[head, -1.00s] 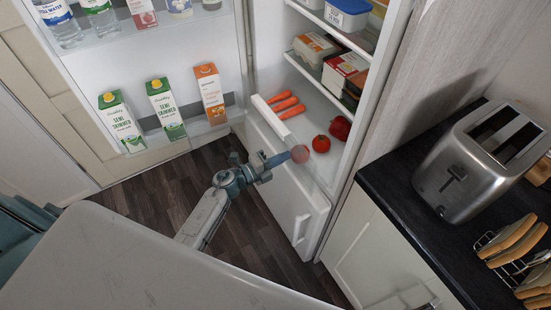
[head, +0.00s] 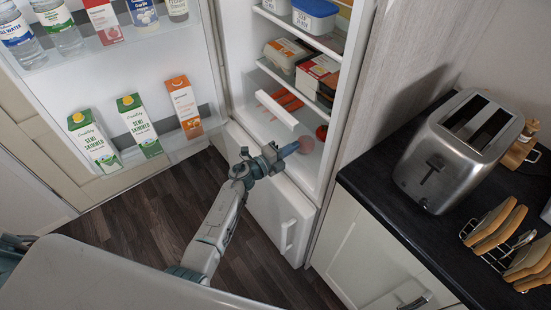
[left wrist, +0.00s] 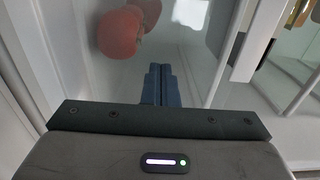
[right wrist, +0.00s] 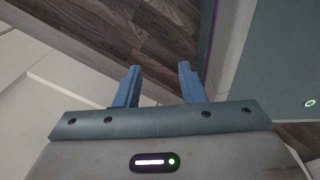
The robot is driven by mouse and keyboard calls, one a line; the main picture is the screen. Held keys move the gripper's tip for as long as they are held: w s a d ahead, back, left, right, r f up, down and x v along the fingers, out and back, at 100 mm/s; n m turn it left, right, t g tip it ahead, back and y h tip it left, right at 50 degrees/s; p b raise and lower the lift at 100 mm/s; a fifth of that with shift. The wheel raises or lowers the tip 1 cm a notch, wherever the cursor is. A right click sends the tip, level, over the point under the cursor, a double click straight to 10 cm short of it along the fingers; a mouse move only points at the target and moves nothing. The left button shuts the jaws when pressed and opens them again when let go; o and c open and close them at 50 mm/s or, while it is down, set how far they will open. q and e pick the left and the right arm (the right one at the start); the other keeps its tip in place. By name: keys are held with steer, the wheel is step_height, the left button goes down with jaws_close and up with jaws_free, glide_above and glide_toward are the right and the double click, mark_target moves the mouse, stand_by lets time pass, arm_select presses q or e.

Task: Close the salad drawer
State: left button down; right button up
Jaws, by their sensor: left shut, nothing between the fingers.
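The salad drawer (head: 277,110) is a clear bin with a white front strip, low in the open fridge. Carrots (head: 287,99) and red tomatoes (head: 304,145) show in it. The drawer sits well back under the lowest shelf; I cannot tell if a gap remains. My left gripper (head: 290,148) is shut and empty, its tips at the drawer's clear front. In the left wrist view, the closed fingers (left wrist: 160,82) point at the clear panel, with tomatoes (left wrist: 119,33) behind it. Contact is not certain. My right gripper (right wrist: 157,82) is open and empty above the floor.
The fridge door (head: 95,100) stands wide open at left, with cartons and bottles on its shelves. A freezer door (head: 285,215) is shut below the drawer. A worktop with a toaster (head: 460,150) and toast rack (head: 500,240) is at right.

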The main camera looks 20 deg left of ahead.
arm_select(q)
steer(key=b+x, duration=0.1)
steer(key=x, duration=0.5)
steer(key=shift+w+d+f, duration=0.1)
steer(key=shift+w+d, duration=0.05)
steer(key=shift+w, duration=0.05)
steer(key=shift+w+r+b, duration=0.1)
steer(key=shift+r+b, duration=0.15)
steer(key=shift+b, duration=0.05)
steer(key=shift+r, duration=0.15)
